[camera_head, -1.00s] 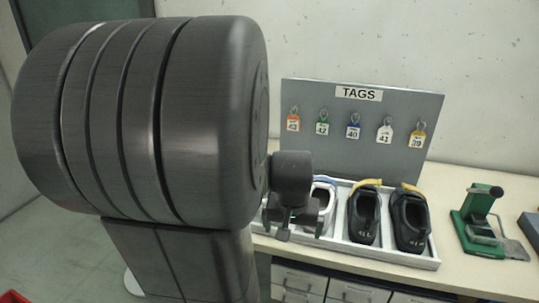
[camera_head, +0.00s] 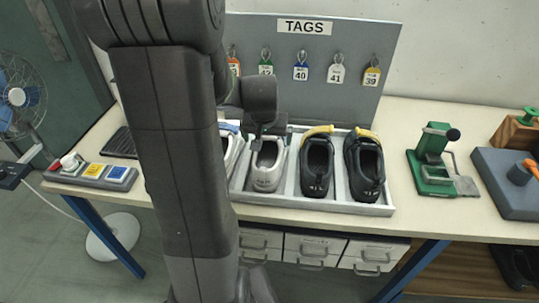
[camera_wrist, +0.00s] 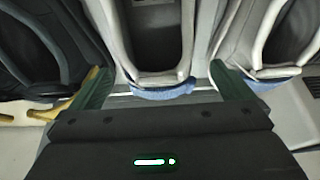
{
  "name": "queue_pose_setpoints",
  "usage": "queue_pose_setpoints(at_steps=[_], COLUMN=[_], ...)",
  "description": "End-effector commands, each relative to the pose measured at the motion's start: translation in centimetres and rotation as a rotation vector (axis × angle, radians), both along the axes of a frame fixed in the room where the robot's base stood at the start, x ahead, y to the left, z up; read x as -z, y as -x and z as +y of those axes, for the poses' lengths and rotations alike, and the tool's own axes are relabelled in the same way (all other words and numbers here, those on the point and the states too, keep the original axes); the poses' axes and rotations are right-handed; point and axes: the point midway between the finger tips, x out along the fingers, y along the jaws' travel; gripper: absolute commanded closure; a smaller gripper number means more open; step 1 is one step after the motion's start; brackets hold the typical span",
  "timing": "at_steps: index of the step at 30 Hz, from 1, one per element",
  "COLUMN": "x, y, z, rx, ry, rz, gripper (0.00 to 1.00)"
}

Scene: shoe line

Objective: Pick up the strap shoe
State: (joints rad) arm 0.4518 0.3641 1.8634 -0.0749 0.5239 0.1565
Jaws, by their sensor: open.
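Shoes stand in a white tray (camera_head: 378,210). A pale grey shoe (camera_head: 267,168) lies below my gripper (camera_head: 268,130); in the wrist view the grey shoe (camera_wrist: 154,42) has a blue heel tab. My gripper (camera_wrist: 162,88) is open, its green fingers on either side of that heel, and it appears empty. Another grey shoe (camera_wrist: 250,40) with a blue tab is to its right there. A black shoe with a yellow tab (camera_head: 317,165) is to the right in the head view. I cannot tell which shoe has a strap.
Another black shoe (camera_head: 364,170) stands at the tray's right end. A grey board (camera_head: 300,58) with hanging tags rises behind the tray. A green press (camera_head: 436,165) stands to the right on the table. A button box (camera_head: 92,174) lies at the left.

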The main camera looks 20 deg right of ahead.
Motion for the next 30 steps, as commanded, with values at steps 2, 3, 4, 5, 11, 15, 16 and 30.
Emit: queue_pose_setpoints(at_steps=[2,3,4,5,11,15,16,30], x=[0.7,0.9,1.0,1.1,2.1,3.6,3.9,5.8], y=[-0.2,-0.3,-0.3,-0.3,-0.8,-1.4,-1.5,-2.2], z=[-0.1,-0.2,-0.2,-0.2,-0.6,-1.1,-1.2,-1.6], rx=[0.0,0.0,0.0,0.0,0.0,-0.001,-0.001,-0.001], ry=[-0.002,-0.001,-0.001,-0.001,-0.002,-0.002,-0.001,0.0], rz=[0.003,0.002,0.001,0.001,0.003,0.005,0.004,0.0], gripper=[0.0,0.0,0.0,0.0,0.0,0.0,0.0,0.0])
